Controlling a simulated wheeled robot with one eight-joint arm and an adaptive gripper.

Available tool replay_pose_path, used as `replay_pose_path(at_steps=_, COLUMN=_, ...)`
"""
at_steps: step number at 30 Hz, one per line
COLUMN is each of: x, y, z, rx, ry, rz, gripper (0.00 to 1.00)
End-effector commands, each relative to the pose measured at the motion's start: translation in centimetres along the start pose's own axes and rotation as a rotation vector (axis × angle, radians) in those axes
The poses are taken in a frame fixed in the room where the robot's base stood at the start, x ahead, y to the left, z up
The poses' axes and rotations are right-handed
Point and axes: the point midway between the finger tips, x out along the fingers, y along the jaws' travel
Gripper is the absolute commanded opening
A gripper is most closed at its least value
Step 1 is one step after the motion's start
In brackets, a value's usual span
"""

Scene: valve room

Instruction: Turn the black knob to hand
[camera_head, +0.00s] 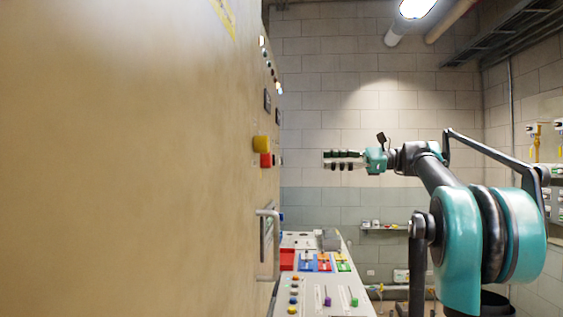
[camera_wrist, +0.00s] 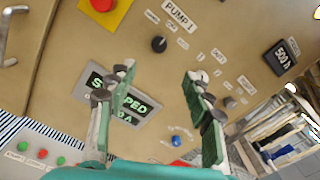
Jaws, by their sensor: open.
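The black knob (camera_wrist: 158,44) is a small round knob on the tan panel, below the PUMP 1 label (camera_wrist: 181,14) in the wrist view. Small labels surround it, too small to read surely, and I cannot tell its setting. My gripper (camera_wrist: 160,72) is open and empty, its two green-padded fingers spread apart. The knob shows beyond the fingertips, roughly between them and higher in the picture, not touched. In the head view my gripper (camera_head: 326,160) points left at the panel (camera_head: 130,160), with a gap between. I cannot make out the knob in that view.
Near the knob are a red button (camera_wrist: 102,4) on a yellow plate, a STOPPED display (camera_wrist: 122,98) and a 500 display (camera_wrist: 281,56). A metal handle (camera_head: 276,245) sticks out from the panel. A console (camera_head: 318,283) with coloured controls stands below my gripper.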

Motion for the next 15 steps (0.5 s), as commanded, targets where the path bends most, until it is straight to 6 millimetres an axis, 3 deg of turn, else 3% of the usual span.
replay_pose_path(at_steps=15, x=10.1, y=0.2, z=0.0, rx=-0.002, ry=-0.001, rz=0.005, gripper=0.51)
